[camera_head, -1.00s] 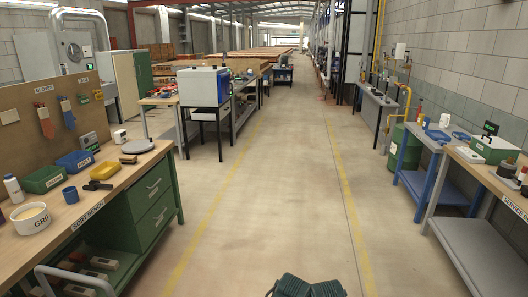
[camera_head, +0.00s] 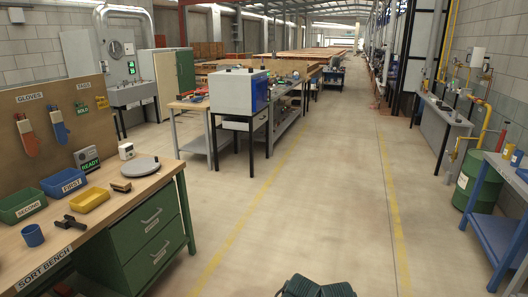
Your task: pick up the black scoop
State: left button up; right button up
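A small black object with a handle, which looks like the black scoop (camera_head: 70,222), lies on the wooden top of the sort bench (camera_head: 122,208) at the left. It lies between the blue cup (camera_head: 33,236) and the yellow tray (camera_head: 90,201), near the front edge. Its exact shape is too small to tell. Neither of my grippers is in view.
Blue (camera_head: 63,184) and green (camera_head: 23,205) bins, a round grey plate (camera_head: 138,167) and a brush-like block (camera_head: 121,186) share the bench. Green drawers (camera_head: 150,232) stand beneath. The aisle floor (camera_head: 330,200) is clear. A blue table (camera_head: 486,213) stands right.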

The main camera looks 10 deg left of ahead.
aim_at(72, 223)
jog(key=i+j+u, duration=0.15)
jog(key=i+u, duration=0.55)
jog(key=u, duration=0.15)
jog(key=i+u, duration=0.4)
jog(key=i+l+u, duration=0.25)
jog(key=u, duration=0.2)
jog(key=i+j+u, duration=0.15)
jog(key=i+u, duration=0.65)
jog(key=u, duration=0.15)
